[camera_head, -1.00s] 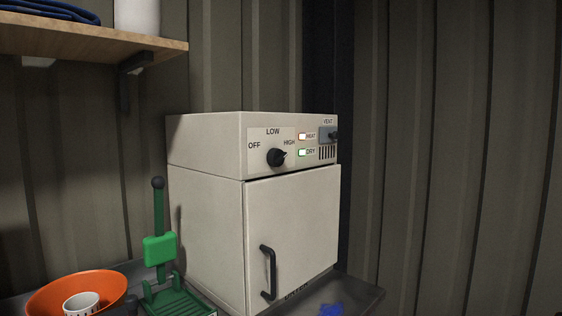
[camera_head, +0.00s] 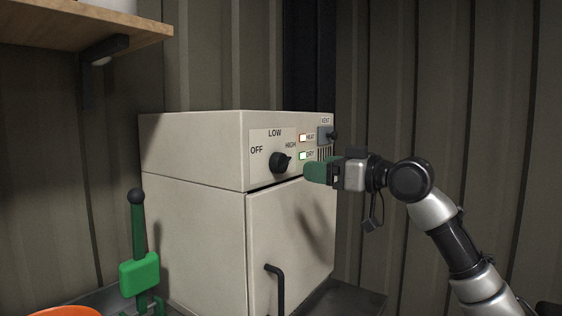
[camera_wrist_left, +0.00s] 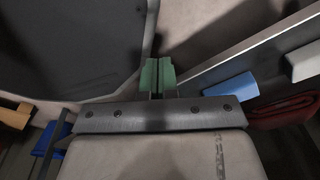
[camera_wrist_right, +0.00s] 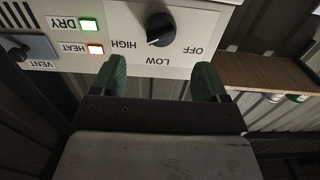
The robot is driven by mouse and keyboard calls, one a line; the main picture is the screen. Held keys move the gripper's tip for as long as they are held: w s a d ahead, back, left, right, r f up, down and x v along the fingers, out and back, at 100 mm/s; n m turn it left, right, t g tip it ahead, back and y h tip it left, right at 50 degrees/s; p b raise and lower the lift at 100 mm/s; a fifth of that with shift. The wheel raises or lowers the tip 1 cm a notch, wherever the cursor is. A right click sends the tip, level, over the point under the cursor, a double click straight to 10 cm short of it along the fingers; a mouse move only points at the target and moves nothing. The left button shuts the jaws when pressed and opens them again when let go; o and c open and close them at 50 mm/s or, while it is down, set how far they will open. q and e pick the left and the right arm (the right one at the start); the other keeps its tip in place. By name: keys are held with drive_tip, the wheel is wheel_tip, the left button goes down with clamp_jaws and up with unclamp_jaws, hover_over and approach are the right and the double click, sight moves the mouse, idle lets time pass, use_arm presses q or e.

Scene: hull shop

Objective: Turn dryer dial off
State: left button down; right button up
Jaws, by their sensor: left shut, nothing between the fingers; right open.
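The dryer (camera_head: 195,225) is a cream box with a control panel on its upper front. Its black dial (camera_head: 280,162) sits below the OFF, LOW and HIGH marks, its pointer towards HIGH. My right gripper (camera_head: 316,172), with green fingers, is just right of the dial and apart from it. In the right wrist view, the panel appears upside down, with the dial (camera_wrist_right: 160,29) beyond and between the open, empty fingers (camera_wrist_right: 161,72). My left gripper (camera_wrist_left: 157,74) is shut and empty in the left wrist view, away from the dial.
The HEAT light (camera_head: 303,138) glows orange and the DRY light (camera_head: 303,155) green. A vent knob (camera_head: 328,135) is at the panel's right. Below is the door handle (camera_head: 277,288). A green lever press (camera_head: 139,270) stands left of the dryer. A wooden shelf (camera_head: 90,38) is upper left.

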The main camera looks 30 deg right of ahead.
sight(287, 165)
drive_tip(key=p+x, duration=0.1)
drive_tip(key=x, duration=0.5)
drive_tip(key=shift+s+a+r+p, duration=0.1)
drive_tip(key=shift+s+p, duration=0.05)
drive_tip(key=shift+p, duration=0.2)
drive_tip(key=x, duration=0.3)
drive_tip(key=shift+w+p, duration=0.25)
drive_tip(key=shift+p, duration=0.15)
drive_tip(key=shift+c, duration=0.7)
drive_tip(key=c, duration=0.8)
use_arm(q)
drive_tip(key=r, duration=0.2)
drive_tip(key=s+r, duration=0.1)
drive_tip(key=shift+s+d, duration=0.1)
drive_tip(key=shift+d, duration=0.2)
